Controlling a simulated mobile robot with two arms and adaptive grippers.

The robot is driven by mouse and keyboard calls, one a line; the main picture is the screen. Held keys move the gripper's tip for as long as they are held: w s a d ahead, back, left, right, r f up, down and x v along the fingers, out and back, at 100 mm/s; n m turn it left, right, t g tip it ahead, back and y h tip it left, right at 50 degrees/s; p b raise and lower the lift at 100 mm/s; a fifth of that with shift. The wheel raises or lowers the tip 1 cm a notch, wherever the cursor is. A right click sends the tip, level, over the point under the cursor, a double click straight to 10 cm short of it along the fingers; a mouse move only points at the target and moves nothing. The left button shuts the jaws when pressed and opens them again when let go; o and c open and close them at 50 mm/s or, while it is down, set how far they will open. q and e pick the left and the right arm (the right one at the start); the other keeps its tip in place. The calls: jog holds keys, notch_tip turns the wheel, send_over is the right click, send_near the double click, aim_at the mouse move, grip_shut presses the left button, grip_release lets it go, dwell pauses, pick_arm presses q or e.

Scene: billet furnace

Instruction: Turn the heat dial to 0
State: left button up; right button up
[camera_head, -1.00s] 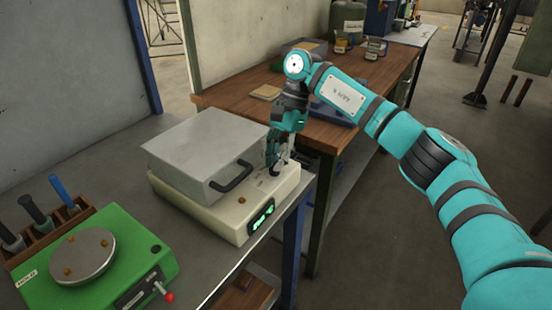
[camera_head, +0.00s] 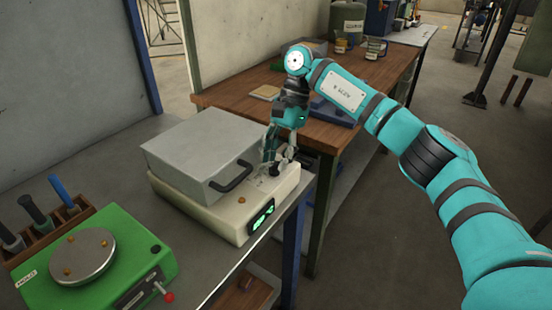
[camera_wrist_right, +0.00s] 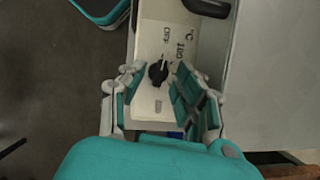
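The billet furnace (camera_head: 215,212) is a cream box with a grey lid (camera_head: 200,150), a black handle (camera_head: 232,177) and a lit green display (camera_head: 261,216). The heat dial (camera_wrist_right: 158,72) is a small black knob with a pale pointer line, on the cream top by printed marks too blurred to read surely. My right gripper (camera_head: 279,160) is above the right end of the furnace top and mostly hides the dial in the head view. In the right wrist view my right gripper (camera_wrist_right: 160,82) is open, its fingers on either side of the dial with visible gaps. My left gripper is out of view.
A green device (camera_head: 120,262) with a round metal plate and a red-tipped lever (camera_head: 168,297) stands at the front left. A wooden holder (camera_head: 50,238) with handled tools is behind it. A wooden bench (camera_head: 230,100) with items stands beyond the furnace.

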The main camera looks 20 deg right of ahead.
jog(key=v, duration=1.1)
